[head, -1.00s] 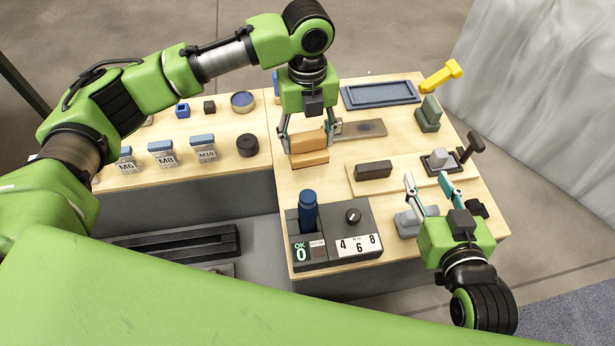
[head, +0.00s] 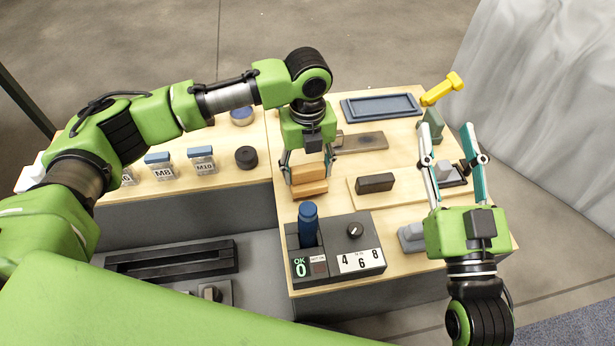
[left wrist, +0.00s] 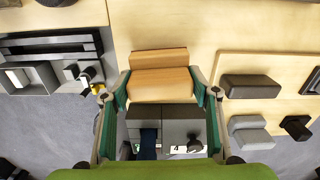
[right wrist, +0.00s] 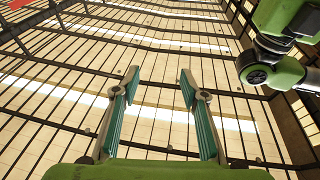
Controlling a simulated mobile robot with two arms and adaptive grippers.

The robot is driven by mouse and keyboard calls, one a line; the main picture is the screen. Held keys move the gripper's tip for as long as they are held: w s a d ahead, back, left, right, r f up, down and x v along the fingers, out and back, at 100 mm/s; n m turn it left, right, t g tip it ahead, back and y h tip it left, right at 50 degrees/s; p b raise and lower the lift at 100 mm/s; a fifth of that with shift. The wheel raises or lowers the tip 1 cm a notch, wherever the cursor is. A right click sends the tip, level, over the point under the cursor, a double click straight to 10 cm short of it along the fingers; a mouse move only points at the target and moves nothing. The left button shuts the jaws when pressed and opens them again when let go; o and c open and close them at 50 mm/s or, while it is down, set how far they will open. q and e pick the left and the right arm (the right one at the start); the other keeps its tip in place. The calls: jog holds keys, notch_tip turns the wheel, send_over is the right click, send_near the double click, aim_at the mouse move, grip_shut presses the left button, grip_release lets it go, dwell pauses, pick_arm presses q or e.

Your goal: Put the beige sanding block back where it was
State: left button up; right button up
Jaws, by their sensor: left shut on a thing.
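The beige sanding block (head: 310,188) is a tan block with two stepped faces or parts. My left gripper (head: 308,166) is shut on it from both sides. In the left wrist view the block (left wrist: 159,84) sits between the fingertips of the left gripper (left wrist: 160,92). It is over the bare wood behind the console; I cannot tell whether it touches the table. My right gripper (head: 449,135) is open and empty at the right; its wrist view shows only ceiling between the fingers (right wrist: 156,85).
A console (head: 370,262) with a blue handle stands in front of the block. To the right, a wooden board (head: 358,203) carries a dark brown block (head: 375,182). A grey block (head: 411,236) is nearby. Behind are a flat metal plate (head: 366,141) and a blue tray (head: 380,107).

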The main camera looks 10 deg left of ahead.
pick_arm(q)
jog(key=shift+f+b, duration=0.3)
jog(key=shift+f, duration=0.65)
jog(key=shift+f+p, duration=0.45)
jog(key=shift+p, duration=0.25)
jog(key=o, duration=1)
pick_arm(e)
jog(key=f, duration=0.1)
jog(key=f+g, duration=0.1)
jog(key=shift+w+d+f, duration=0.15)
jog(key=shift+w+f, duration=0.15)
jog(key=shift+f, duration=0.05)
